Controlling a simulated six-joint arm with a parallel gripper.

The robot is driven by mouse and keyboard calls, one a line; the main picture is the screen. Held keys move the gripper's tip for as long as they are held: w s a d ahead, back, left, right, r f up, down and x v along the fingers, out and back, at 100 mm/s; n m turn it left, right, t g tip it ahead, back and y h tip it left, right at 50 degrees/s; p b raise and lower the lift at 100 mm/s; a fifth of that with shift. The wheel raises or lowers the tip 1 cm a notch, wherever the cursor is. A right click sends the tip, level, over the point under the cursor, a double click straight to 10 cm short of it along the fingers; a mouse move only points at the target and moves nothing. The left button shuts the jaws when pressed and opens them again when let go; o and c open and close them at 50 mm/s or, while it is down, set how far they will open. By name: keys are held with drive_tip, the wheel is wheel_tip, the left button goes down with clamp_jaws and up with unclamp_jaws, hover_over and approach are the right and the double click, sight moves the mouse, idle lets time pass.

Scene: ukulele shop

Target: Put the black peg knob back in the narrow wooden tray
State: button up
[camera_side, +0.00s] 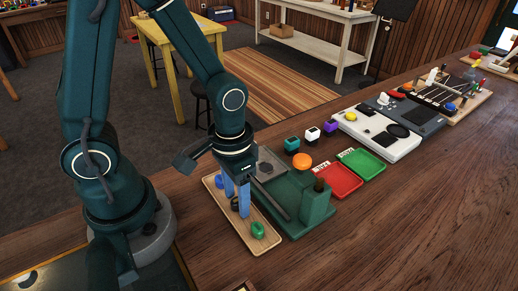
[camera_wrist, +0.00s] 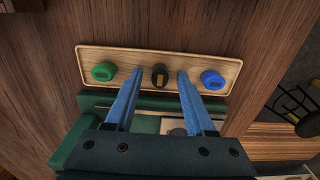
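The narrow wooden tray (camera_side: 264,246) lies on the workbench in the side view. It also shows in the wrist view (camera_wrist: 215,63), with a green knob (camera_wrist: 104,71) on the left, the black peg knob (camera_wrist: 160,76) in the middle and a blue knob (camera_wrist: 212,79) on the right. The black knob appears to rest in the tray. My gripper (camera_wrist: 160,72) is open, its blue fingertips on either side of the black knob with a visible gap on each side. In the side view my gripper (camera_side: 237,206) points down over the tray's middle and largely hides the black knob.
A green fixture (camera_side: 311,211) with an upright post stands right beside the tray. Beyond it are an orange round thing (camera_side: 302,160), a red tray (camera_side: 338,181), a green tray (camera_side: 362,164) and several small coloured blocks. The bench's front right is clear.

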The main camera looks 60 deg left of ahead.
wheel_tip(320, 180, up, 15)
drive_tip(key=s+a+t, duration=0.1)
drive_tip(key=s+t, duration=0.1)
drive_tip(key=t, duration=0.3)
drive_tip(key=shift+s+a+t, duration=0.25)
drive_tip(key=shift+s+t, duration=0.05)
idle(0.6)
idle(1.2)
